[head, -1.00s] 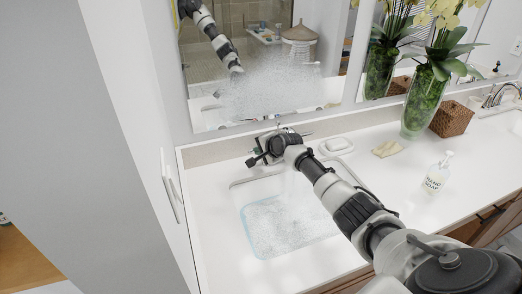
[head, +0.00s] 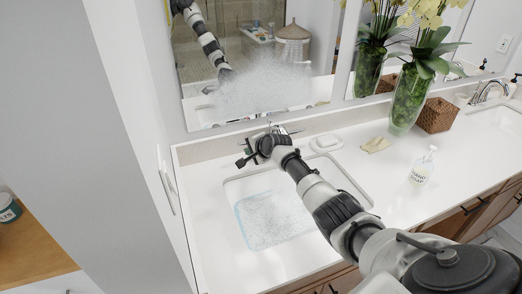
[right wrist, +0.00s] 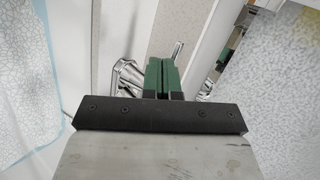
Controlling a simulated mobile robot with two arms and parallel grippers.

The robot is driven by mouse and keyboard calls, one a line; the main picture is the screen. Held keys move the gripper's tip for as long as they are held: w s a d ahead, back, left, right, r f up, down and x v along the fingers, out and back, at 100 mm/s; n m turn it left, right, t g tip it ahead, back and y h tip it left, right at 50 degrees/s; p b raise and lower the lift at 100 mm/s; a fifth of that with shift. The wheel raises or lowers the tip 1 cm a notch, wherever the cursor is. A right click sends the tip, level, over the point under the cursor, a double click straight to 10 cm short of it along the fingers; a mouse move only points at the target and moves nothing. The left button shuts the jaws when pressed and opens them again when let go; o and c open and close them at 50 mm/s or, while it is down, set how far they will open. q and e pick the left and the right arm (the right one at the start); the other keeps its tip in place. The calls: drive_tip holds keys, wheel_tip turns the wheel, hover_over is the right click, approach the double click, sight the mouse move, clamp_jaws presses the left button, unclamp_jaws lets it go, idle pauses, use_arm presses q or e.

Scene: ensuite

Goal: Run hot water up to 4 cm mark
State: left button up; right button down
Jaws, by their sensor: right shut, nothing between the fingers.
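The sink basin (head: 231,205) is set in the white counter. A pale, speckled patch of water with a light blue edge (head: 270,222) lies in it; no depth mark is legible. My right gripper (head: 243,159) is over the back of the sink beside the tap, which it mostly hides in the head view. In the right wrist view, its green fingers (right wrist: 161,78) are together and empty. The chrome tap (right wrist: 127,76) is just left of them, and a thin chrome lever (right wrist: 178,50) shows beyond them. Contact cannot be told. My left gripper is out of view.
A whitish, speckled haze (head: 262,92) shows in front of the mirror. A soap dish (head: 326,143), a folded beige cloth (head: 376,145), a soap bottle (head: 421,170), a plant vase (head: 409,98) and a wicker basket (head: 437,115) stand to the right. A grey cabinet side (head: 100,120) closes the left.

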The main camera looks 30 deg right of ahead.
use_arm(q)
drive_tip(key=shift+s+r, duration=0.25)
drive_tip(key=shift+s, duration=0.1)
use_arm(e)
drive_tip(key=s+a+r, duration=0.2)
drive_tip(key=s+r, duration=0.4)
drive_tip(key=s, duration=0.1)
drive_tip(key=shift+s, duration=0.3)
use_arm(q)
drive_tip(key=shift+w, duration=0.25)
use_arm(e)
drive_tip(key=shift+a, duration=0.1)
